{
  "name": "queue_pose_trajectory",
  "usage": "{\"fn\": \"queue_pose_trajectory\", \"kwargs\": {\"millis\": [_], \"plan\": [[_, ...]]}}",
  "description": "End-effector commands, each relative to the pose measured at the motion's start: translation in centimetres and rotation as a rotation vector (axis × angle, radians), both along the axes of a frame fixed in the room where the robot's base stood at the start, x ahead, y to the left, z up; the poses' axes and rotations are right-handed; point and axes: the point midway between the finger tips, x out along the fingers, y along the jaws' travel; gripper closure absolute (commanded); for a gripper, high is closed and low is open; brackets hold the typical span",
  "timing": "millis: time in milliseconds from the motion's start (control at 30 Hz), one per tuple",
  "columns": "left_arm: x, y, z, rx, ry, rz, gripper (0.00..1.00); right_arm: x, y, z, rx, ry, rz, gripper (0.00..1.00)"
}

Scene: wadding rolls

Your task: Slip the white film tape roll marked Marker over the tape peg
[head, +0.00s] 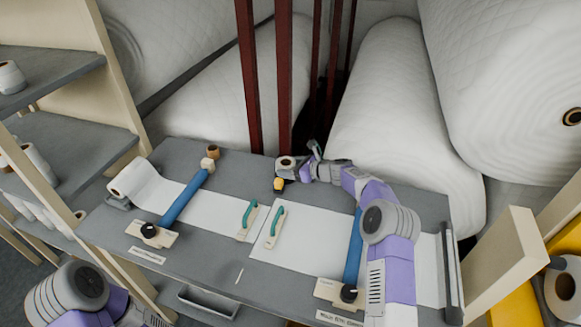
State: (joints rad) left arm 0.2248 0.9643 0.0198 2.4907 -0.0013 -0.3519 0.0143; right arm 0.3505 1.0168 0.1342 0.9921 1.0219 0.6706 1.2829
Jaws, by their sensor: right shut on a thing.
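A small white roll with a brown core (286,161) is at the back middle of the table in the head view. My right gripper (298,165) reaches it from the right and is shut on it; the fingertips are small and partly hidden. I cannot read any marking on the roll. A small yellow-orange piece (279,184) is just below the roll in the picture. A brown round piece with a pale block (211,156) is further left, at the end of a blue bar. I cannot tell which piece is the tape peg. My left arm shows at the bottom left, its gripper out of view.
The grey table (180,152) carries white sheets, a blue bar (186,198) on the left, another (354,248) on the right, and two teal handles (250,214). Dark red posts (284,80) and big wadding rolls (390,100) stand behind. Shelves (50,65) are at left.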

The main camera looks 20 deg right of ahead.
Motion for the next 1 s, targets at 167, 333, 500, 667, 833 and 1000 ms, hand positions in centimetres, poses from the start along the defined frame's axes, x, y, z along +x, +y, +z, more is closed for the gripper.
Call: {"fn": "queue_pose_trajectory", "kwargs": {"millis": [167, 333, 500, 667, 833, 1000], "plan": [[0.0, 0.0, 0.0, 0.000, 0.000, 0.000, 0.57, 0.0, 0.0, 0.0, 0.000, 0.000, 0.000, 0.56], [0.0, 0.0, -0.2, 0.000, 0.000, 0.000, 0.57, 0.0, 0.0, -0.2, 0.000, 0.000, 0.000, 0.56], [0.0, 0.0, -0.4, 0.000, 0.000, 0.000, 0.57, 0.0, 0.0, -0.6, 0.000, 0.000, 0.000, 0.56], [0.0, 0.0, -0.6, 0.000, 0.000, 0.000, 0.57, 0.0, 0.0, -0.9, 0.000, 0.000, 0.000, 0.56], [0.0, 0.0, -0.8, 0.000, 0.000, 0.000, 0.57, 0.0, 0.0, -1.2, 0.001, 0.000, 0.000, 0.56], [0.0, 0.0, -0.7, 0.000, 0.000, 0.000, 0.57, 0.0, 0.0, -1.1, 0.000, 0.000, 0.000, 0.15]]}}
